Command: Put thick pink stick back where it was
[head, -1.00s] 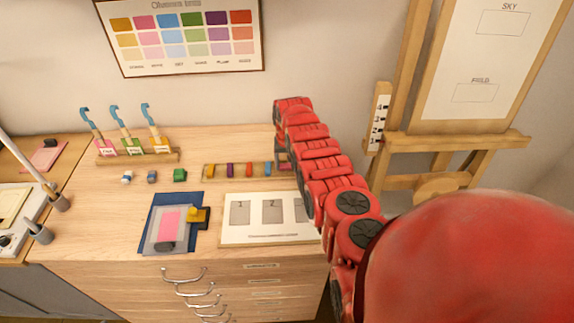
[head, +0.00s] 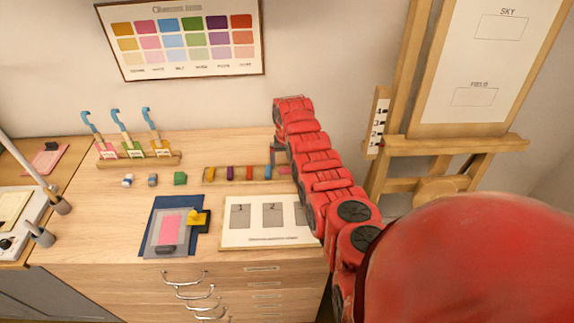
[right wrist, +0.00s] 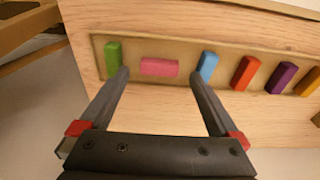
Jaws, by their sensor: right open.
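The thick pink stick (right wrist: 158,67) lies in the wooden stick tray (right wrist: 145,45) in the right wrist view, between a green stick (right wrist: 113,56) and a blue stick (right wrist: 208,66). It lies lengthwise along the tray, while its neighbours stand across it. My right gripper (right wrist: 160,76) is open, with one fingertip near the green stick and one near the blue stick; nothing is clamped between them. In the head view the pink stick (head: 286,170) shows at the tray's right end, below my right gripper (head: 279,157). My left gripper is out of view.
Red (right wrist: 245,72), purple (right wrist: 281,77) and yellow (right wrist: 307,81) sticks stand farther along the tray. In front are a numbered white board (head: 268,238) and a blue mat (head: 158,209). An easel (head: 395,150) stands right.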

